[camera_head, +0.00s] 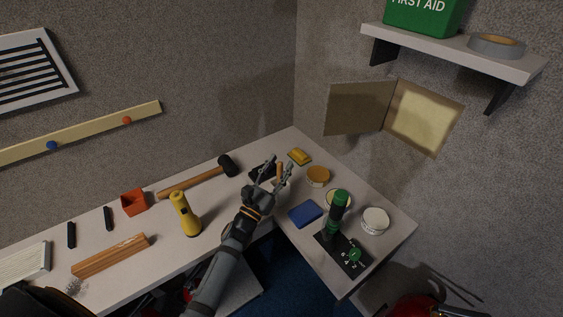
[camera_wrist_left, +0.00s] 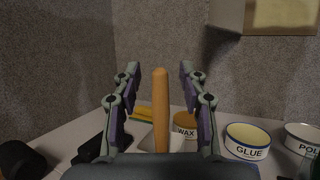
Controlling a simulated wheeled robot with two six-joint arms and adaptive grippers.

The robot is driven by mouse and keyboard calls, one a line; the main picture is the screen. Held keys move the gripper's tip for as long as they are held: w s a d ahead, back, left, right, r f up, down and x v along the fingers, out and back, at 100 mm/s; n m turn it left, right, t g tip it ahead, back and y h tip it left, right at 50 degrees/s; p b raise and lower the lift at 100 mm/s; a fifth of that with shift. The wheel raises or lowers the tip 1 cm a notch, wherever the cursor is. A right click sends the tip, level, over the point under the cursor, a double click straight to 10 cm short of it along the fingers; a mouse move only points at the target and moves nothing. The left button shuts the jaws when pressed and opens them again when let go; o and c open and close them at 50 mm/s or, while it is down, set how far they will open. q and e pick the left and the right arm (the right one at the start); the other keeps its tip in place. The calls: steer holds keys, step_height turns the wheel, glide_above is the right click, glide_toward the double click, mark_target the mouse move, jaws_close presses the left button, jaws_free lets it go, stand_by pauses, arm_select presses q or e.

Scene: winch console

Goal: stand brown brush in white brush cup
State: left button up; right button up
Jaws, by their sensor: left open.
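The brown brush (camera_head: 280,172) shows as an upright brown handle between the fingers of my left gripper (camera_head: 279,164). In the left wrist view the handle (camera_wrist_left: 160,105) stands in the middle, with a gap to each finger of the open gripper (camera_wrist_left: 160,74). Its lower end is hidden behind the gripper body. A whitish patch (camera_wrist_left: 144,131) beside the foot of the handle may be the white brush cup; it is mostly hidden, and I cannot tell whether the brush stands in it. My right gripper is not in view.
A yellow sponge (camera_head: 300,157) lies behind. A mallet (camera_head: 195,181) and yellow flashlight (camera_head: 184,212) are left.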

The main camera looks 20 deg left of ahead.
arm_select(q)
steer(key=v, duration=1)
steer(key=shift+s, duration=0.1)
step_height(320, 180, up, 10)
steer(key=p, duration=0.7)
steer(key=shift+p, duration=0.4)
